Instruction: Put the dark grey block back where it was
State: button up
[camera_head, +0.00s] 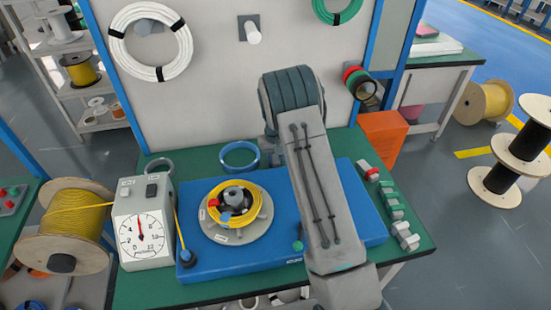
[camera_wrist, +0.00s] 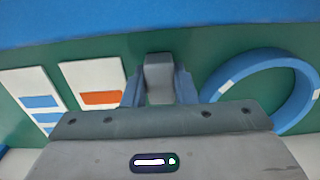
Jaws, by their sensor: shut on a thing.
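In the wrist view my gripper (camera_wrist: 158,92) is shut on a dark grey block (camera_wrist: 159,72), which sits between the two blue-grey fingers. The block is over the green table top, beside a blue ring (camera_wrist: 266,92) on the right and two white cards on the left. I cannot tell whether it touches the table. In the head view my arm hides the gripper and the block. The blue ring (camera_head: 239,158) lies there at the back of the table, left of my arm.
A blue board (camera_head: 270,247) carries a round fixture (camera_head: 237,212) with yellow cable. A dial gauge box (camera_head: 145,222) stands left of it. Several small red, green and grey blocks (camera_head: 391,201) line the table's right side. An orange bin (camera_head: 384,138) stands at the back right.

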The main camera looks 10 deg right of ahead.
jog(key=shift+f, duration=0.2)
jog(key=o, duration=0.9)
jog(key=shift+r, duration=0.15)
